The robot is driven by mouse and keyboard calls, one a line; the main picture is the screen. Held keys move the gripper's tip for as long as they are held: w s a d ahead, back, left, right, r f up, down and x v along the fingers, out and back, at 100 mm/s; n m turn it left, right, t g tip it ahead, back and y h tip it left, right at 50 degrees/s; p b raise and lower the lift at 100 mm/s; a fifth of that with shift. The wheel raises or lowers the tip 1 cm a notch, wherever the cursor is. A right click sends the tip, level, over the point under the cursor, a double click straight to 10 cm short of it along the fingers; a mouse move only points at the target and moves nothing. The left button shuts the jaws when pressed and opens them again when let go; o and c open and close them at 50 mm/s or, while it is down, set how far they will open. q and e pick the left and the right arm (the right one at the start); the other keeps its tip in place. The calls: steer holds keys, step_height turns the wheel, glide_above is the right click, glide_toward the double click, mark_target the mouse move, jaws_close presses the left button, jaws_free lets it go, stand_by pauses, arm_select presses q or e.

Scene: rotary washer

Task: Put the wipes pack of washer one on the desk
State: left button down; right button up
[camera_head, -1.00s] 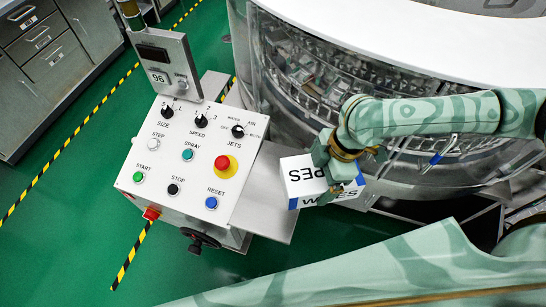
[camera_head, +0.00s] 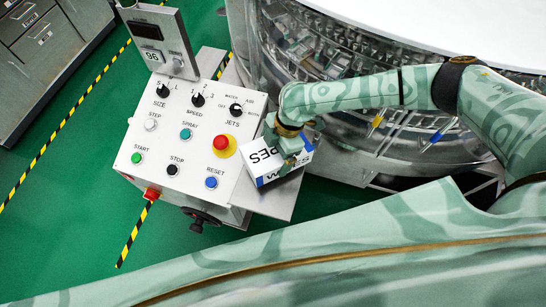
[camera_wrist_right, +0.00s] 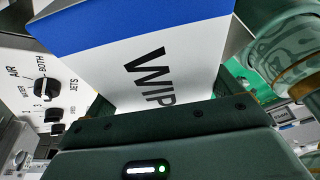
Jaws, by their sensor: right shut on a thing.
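The wipes pack (camera_head: 262,158) is a white and blue box with dark lettering. My right gripper (camera_head: 288,150) is shut on it and holds it over or at the grey metal desk (camera_head: 279,205), beside the control panel. I cannot tell whether the pack touches the desk. In the right wrist view the wipes pack (camera_wrist_right: 125,65) fills the upper middle, tilted, its white face and blue band close to the gripper. The washer (camera_head: 345,60) is the large round drum with clear sides at the top. My left gripper is not in view.
The white control panel (camera_head: 200,150) with knobs and buttons stands just left of the pack. A display box on a post (camera_head: 160,45) rises behind it. Grey drawers (camera_head: 50,50) stand at the far left. Green floor (camera_head: 60,240) lies open at the lower left.

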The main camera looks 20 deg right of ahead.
steer(key=shift+w+a+f+b, duration=0.1)
steer(key=shift+w+f+b, duration=0.1)
steer(key=shift+f, duration=0.7)
steer(key=shift+w+a+f+b, duration=0.1)
steer(key=shift+f+b, duration=0.1)
steer(key=shift+f, duration=0.65)
steer(key=shift+s+f, duration=0.1)
steer(key=o, duration=0.9)
steer(key=p+v, duration=0.2)
steer(key=v, duration=1)
steer(key=shift+p, duration=0.4)
